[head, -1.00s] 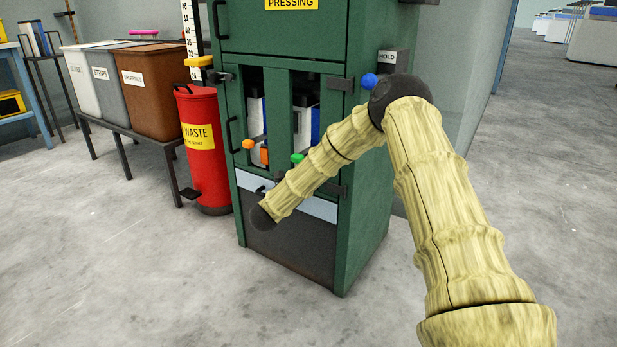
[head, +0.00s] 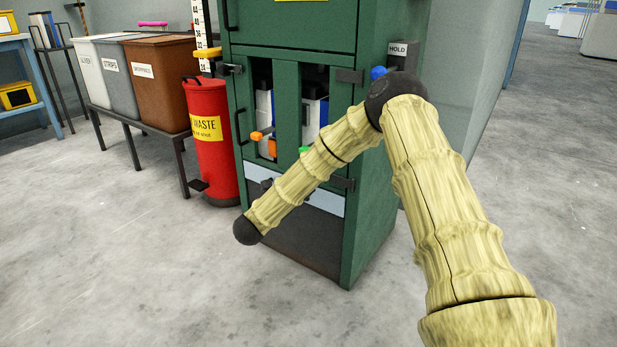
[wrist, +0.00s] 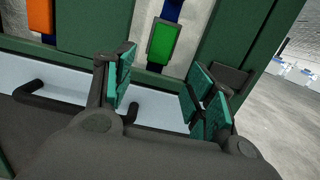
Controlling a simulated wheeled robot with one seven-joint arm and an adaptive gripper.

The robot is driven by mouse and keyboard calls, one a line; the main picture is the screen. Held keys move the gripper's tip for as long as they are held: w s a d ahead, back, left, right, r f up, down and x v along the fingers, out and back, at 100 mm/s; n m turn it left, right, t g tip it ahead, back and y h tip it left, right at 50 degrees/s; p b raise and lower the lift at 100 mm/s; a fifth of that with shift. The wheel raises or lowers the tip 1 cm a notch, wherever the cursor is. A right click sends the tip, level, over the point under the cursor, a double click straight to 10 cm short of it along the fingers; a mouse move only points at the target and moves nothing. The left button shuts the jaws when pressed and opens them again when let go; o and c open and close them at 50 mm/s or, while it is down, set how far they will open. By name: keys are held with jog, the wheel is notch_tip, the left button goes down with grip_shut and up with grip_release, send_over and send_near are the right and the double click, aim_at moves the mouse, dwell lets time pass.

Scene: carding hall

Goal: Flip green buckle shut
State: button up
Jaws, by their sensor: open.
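The green buckle (wrist: 163,42) shows in the wrist view on a dark blue strap, inside a window of the green cabinet. In the head view only a small green bit (head: 304,149) shows beside my arm, which hides the rest. My gripper (wrist: 157,92) is open and empty in the wrist view, with teal pads on its fingers. The buckle lies beyond the gap between the fingers, apart from them. In the head view my gripper itself cannot be made out behind my arm.
The green cabinet (head: 372,215) has a pale blue band (wrist: 70,85) below its windows and dark handles. An orange buckle (wrist: 41,15) sits in the left window. A red waste bin (head: 207,150) stands left of the cabinet. Open floor lies in front.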

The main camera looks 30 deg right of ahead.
jog(key=shift+v, duration=1.35)
